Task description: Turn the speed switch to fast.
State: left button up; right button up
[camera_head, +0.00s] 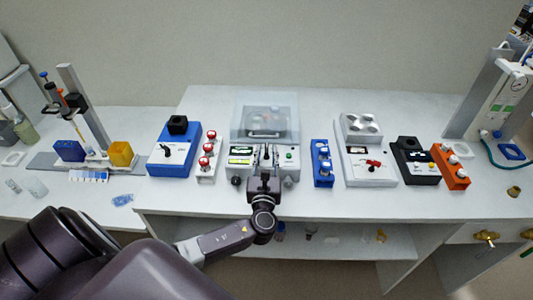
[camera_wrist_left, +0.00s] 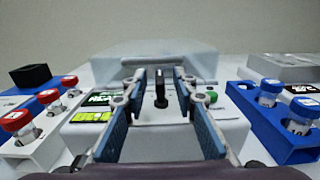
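A black upright switch (camera_wrist_left: 161,88) stands on the front panel of the grey centrifuge-like machine (camera_wrist_left: 222,122) in the left wrist view. I take it for the speed switch; no label on it is readable. My left gripper (camera_wrist_left: 160,80) is open, its two blue-padded fingers on either side of the switch with a gap visible on each side. In the head view my left gripper (camera_head: 266,152) is over the middle of the machine's front panel and largely hides the switch. My right gripper is not in view.
The machine has a clear lid (camera_head: 265,118), a lit green display (camera_head: 241,152) and a green button (camera_head: 289,155). A white rack of red-capped vials (camera_head: 207,158) stands left, a blue vial rack (camera_head: 322,165) right. A blue device (camera_head: 172,158) stands further left.

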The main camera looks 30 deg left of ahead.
pick_arm(q)
jog(key=v, duration=1.2)
